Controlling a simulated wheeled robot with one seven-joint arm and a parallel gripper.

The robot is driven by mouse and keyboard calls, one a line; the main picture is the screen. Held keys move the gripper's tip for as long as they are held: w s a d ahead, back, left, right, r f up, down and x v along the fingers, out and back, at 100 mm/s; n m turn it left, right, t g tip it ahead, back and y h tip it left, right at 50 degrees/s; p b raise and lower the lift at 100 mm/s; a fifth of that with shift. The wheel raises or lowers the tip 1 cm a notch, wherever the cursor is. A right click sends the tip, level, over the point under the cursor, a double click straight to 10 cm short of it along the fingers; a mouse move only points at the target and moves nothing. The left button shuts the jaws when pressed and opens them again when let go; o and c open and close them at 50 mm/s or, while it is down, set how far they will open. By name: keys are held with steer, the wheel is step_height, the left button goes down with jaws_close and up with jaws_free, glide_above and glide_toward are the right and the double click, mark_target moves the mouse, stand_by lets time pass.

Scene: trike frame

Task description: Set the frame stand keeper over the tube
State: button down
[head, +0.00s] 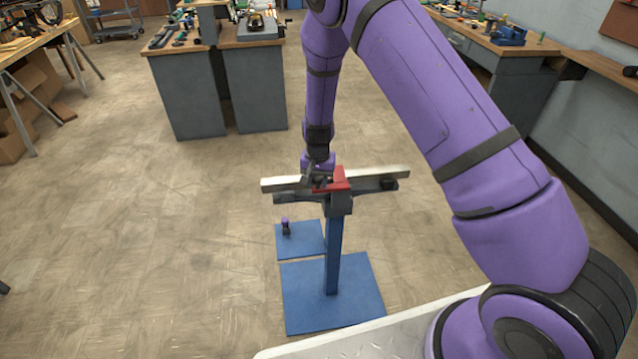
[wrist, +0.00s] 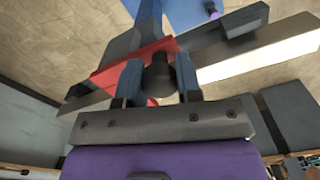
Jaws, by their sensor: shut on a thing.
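The red keeper (head: 338,180) is at the middle of the pale tube (head: 376,174), on top of the blue frame stand (head: 334,258). The tube lies along the stand's dark cradle bar (head: 375,187). My gripper (head: 318,180) is at the keeper; in the wrist view my gripper (wrist: 158,80) is shut on its dark round knob (wrist: 158,74). The red body (wrist: 122,66) crosses the tube (wrist: 265,58) there. My fingers hide part of the keeper, so I cannot tell whether it is fully seated.
The stand's blue base plate (head: 355,305) is on the floor. A smaller blue plate (head: 308,240) beside it carries a small purple and black object (head: 286,227). Workbenches (head: 255,88) stand at the back.

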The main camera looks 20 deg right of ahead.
steer(key=shift+w+r, duration=0.1)
steer(key=shift+w, duration=0.1)
steer(key=c, duration=0.8)
jaws_free()
step_height(320, 180, up, 11)
steer(key=shift+f, duration=0.15)
